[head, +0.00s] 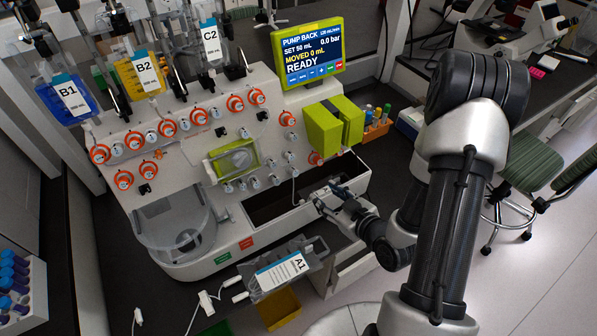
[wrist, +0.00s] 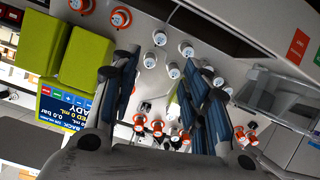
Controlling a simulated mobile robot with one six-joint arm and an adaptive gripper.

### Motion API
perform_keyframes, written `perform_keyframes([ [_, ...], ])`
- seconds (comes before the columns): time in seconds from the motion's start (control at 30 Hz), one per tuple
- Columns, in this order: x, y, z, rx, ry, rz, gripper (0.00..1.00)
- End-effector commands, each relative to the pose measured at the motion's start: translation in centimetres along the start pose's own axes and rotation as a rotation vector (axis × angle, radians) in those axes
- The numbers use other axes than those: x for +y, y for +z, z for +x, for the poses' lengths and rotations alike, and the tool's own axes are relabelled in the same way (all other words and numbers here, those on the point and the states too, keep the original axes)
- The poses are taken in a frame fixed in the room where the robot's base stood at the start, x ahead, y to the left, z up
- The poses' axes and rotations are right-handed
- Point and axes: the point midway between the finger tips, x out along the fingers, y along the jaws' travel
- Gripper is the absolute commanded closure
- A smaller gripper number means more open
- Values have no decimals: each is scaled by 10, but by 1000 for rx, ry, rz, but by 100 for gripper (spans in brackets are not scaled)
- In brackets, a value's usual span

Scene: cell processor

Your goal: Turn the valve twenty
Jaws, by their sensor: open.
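The cell processor (head: 185,170) carries rows of orange-collared valves (head: 235,103) and small white knobs (head: 273,180) on its sloped panel. Their numbers are too small to read in the head view, so I cannot tell which is valve twenty. In the head view my gripper (head: 326,203) is at the machine's lower right, in front of the panel. In the wrist view my gripper (wrist: 165,72) is open and nothing is held. White knobs (wrist: 173,70) show between and beyond its fingers, and an orange valve (wrist: 121,17) shows above the left finger. Contact cannot be judged.
Yellow-green blocks (head: 323,130) stand right of the panel, below the pump screen (head: 308,52) reading READY. Bag A1 (head: 281,270) lies on a holder below my gripper. A clear round chamber (head: 175,230) is at lower left. Bags B1 (head: 68,99) and B2 (head: 137,75) hang above.

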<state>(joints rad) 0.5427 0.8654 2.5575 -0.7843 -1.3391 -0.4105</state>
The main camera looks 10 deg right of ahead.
Motion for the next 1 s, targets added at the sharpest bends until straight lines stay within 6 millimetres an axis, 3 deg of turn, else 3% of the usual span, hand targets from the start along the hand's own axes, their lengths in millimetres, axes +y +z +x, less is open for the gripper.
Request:
perform_keyframes([
  [0.17,-4,0,2,39,1,18,58],
  [0.37,-5,0,31,40,-1,13,58],
  [1.0,-2,2,55,40,-2,14,58],
])
